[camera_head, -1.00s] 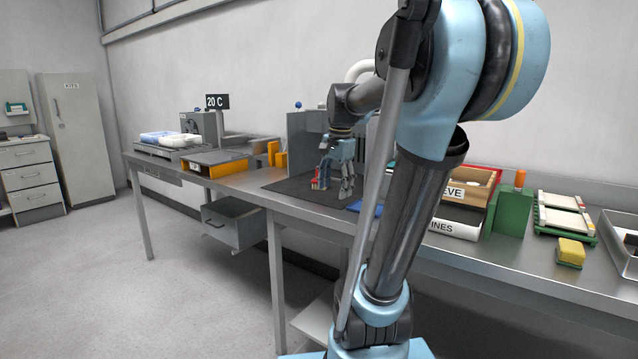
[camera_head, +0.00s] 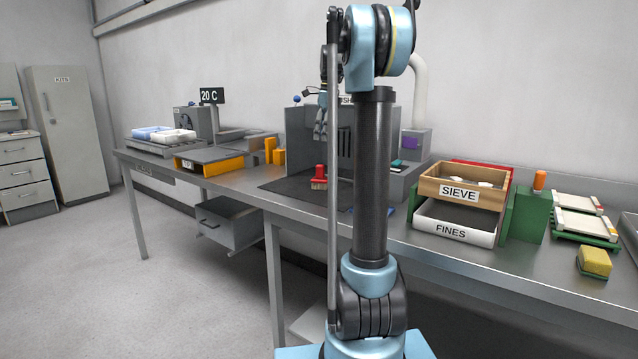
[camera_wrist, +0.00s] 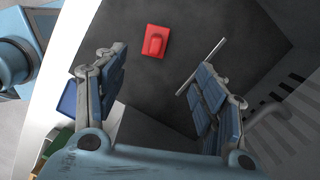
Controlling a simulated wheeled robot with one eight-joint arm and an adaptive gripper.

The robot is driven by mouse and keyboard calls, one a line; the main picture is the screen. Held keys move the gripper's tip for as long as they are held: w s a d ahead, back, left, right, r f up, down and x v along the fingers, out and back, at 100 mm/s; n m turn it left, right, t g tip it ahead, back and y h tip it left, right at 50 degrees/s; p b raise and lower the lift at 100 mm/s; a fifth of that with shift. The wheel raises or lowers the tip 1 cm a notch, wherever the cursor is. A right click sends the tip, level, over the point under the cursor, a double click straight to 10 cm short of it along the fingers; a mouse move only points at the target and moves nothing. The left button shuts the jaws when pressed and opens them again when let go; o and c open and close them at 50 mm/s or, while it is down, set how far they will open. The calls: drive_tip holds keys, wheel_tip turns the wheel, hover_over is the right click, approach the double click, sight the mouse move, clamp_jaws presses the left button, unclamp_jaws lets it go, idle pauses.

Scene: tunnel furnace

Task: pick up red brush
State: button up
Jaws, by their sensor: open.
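The red brush (camera_head: 319,177) stands on the dark mat (camera_head: 290,188) on the bench, its pale bristles down and red handle up. In the wrist view the red brush (camera_wrist: 155,41) lies on the dark surface, ahead of and between the fingers. My gripper (camera_head: 320,130) is raised above the brush in the head view, apart from it. In the wrist view my gripper (camera_wrist: 155,90) is open and empty, with its two fingers wide apart.
A grey vented housing (camera_head: 300,140) stands behind the mat. To the right are the wooden sieve box (camera_head: 425,186), the white fines tray (camera_head: 480,238), a green block (camera_head: 527,215) and a yellow sponge (camera_head: 594,262). Orange blocks (camera_head: 270,150) stand left of the mat.

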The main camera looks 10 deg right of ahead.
hover_over(319, 178)
drive_tip(key=w, duration=0.2)
drive_tip(key=f, duration=1)
drive_tip(key=shift+s+d+f, duration=0.15)
drive_tip(key=shift+d+f, duration=0.2)
drive_tip(key=shift+s+a+f, duration=0.15)
drive_tip(key=shift+f, duration=1.45)
drive_tip(key=shift+s+a+f, duration=0.1)
drive_tip(key=shift+a+f, duration=0.05)
drive_tip(key=shift+f, duration=1.45)
drive_tip(key=c, duration=1.2)
